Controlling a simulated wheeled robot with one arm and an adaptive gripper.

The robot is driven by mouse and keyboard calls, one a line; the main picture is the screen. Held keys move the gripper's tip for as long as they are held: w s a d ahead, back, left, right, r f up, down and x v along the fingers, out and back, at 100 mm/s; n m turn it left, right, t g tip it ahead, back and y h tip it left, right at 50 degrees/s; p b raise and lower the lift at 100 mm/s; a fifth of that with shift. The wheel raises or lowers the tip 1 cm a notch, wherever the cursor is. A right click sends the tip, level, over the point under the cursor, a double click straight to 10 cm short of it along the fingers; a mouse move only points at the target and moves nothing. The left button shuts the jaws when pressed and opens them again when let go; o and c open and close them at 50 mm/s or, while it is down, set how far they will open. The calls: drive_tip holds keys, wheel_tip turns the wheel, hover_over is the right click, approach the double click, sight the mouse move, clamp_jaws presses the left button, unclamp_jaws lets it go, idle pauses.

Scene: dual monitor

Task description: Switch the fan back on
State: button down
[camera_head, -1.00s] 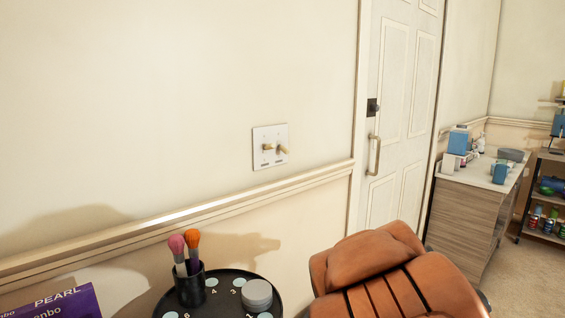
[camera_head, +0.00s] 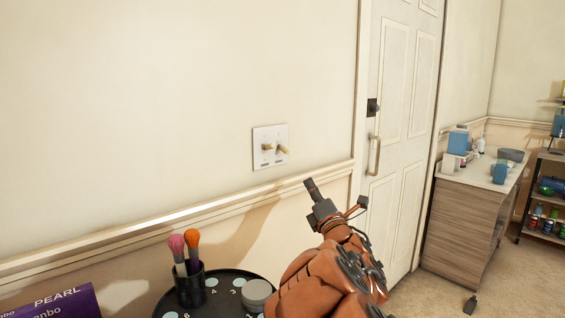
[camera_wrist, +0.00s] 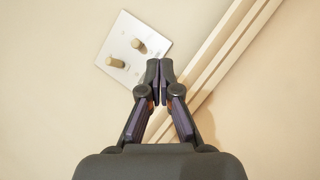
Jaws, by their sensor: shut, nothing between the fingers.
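A white wall plate with two brass toggle switches (camera_head: 270,147) is on the wall left of the door. The left toggle (camera_head: 267,147) and the right toggle (camera_head: 282,149) both stick out from the plate. In the wrist view the plate (camera_wrist: 128,62) is tilted, just up and left of my fingertips. My gripper (camera_head: 310,185) is below and right of the plate in the head view. It shows shut and empty in the wrist view (camera_wrist: 159,70), its fingertips appearing apart from both toggles. No fan is in view.
A chair rail (camera_head: 215,199) runs along the wall below the plate. A round black tray (camera_head: 232,282) holds a brush cup (camera_head: 190,287) and a grey tin (camera_head: 257,296). A purple box (camera_head: 55,303) is lower left. The door (camera_head: 397,130) and a cabinet (camera_head: 465,224) are right.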

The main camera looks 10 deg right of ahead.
sight(284, 149)
drive_tip(key=shift+s+a+r+n+y, duration=0.1)
drive_tip(key=shift+a+r+n+y, duration=0.05)
drive_tip(key=shift+a+n+y, duration=0.8)
drive_tip(key=shift+s+a+r+n+y, duration=0.15)
drive_tip(key=shift+a+n+y, duration=0.6)
drive_tip(key=shift+n+y, duration=0.4)
drive_tip(key=shift+w, duration=0.1)
drive_tip(key=shift+p+x, duration=0.3)
drive_tip(key=shift+x, duration=4.6)
drive_tip(key=shift+d+r+p, duration=0.2)
drive_tip(key=shift+d+p, duration=0.05)
drive_tip(key=shift+p, duration=0.1)
